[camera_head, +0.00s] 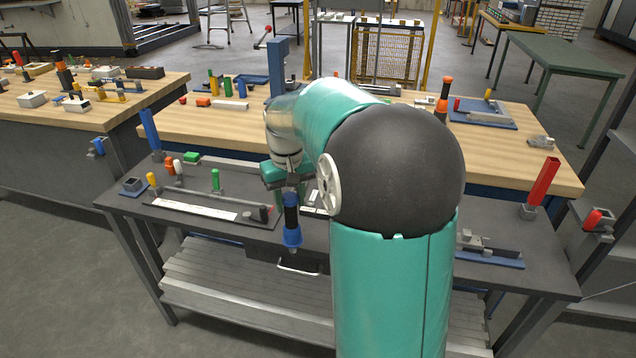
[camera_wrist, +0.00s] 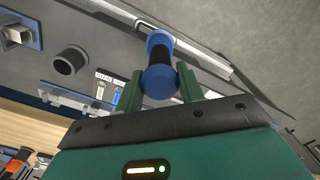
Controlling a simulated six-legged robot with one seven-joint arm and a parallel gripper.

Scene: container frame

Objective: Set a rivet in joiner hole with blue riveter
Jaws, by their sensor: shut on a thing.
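My gripper (camera_head: 288,180) is over the front edge of the dark workbench (camera_head: 340,262), shut on the blue riveter (camera_head: 292,236). The riveter has a black middle and blue ends, and hangs about upright below the jaws in the head view. In the wrist view the green fingers of my gripper (camera_wrist: 160,76) stand on either side of the riveter (camera_wrist: 161,50). A long dark fixture with a white strip (camera_head: 195,206) lies on the bench left of the riveter. I cannot make out which part is the joiner hole, nor a rivet.
A red upright block (camera_head: 541,182) and a blue-based fixture (camera_head: 490,258) stand on the bench at right. A blue upright block (camera_head: 150,130) stands at the left. A wooden table (camera_head: 225,126) with several tools is behind. My arm hides the bench middle.

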